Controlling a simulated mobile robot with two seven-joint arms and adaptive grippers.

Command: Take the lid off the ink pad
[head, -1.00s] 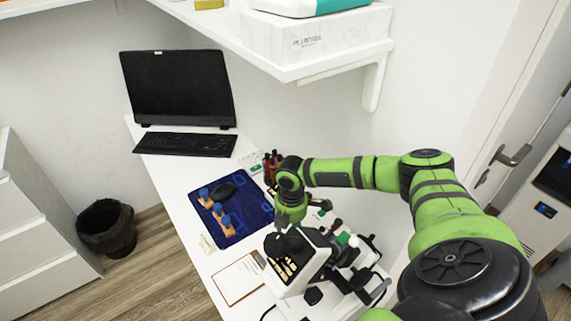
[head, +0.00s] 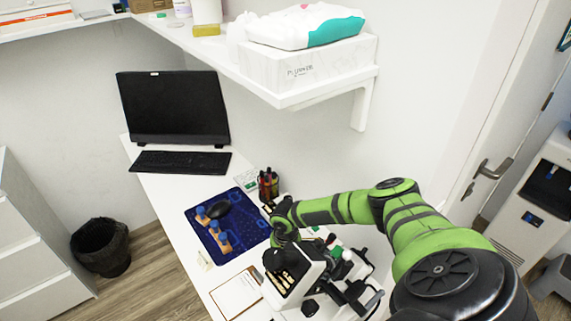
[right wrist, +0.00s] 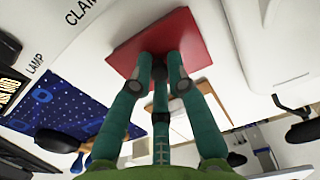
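In the right wrist view a flat red square piece (right wrist: 150,40), which looks like the ink pad or its lid, lies right at my fingertips. I cannot tell a lid from a pad on it. My right gripper (right wrist: 160,66) has its green fingers drawn close together over the near part of the red piece. The fingers cover the contact, so I cannot tell whether they grip it. In the head view my right gripper (head: 283,238) is above the desk, beside the white microscope-like device (head: 305,275). The red piece is not visible there. My left gripper is not in view.
A pen cup (head: 268,187), keyboard (head: 180,162) and monitor (head: 174,108) stand farther back. A shelf (head: 310,92) overhangs.

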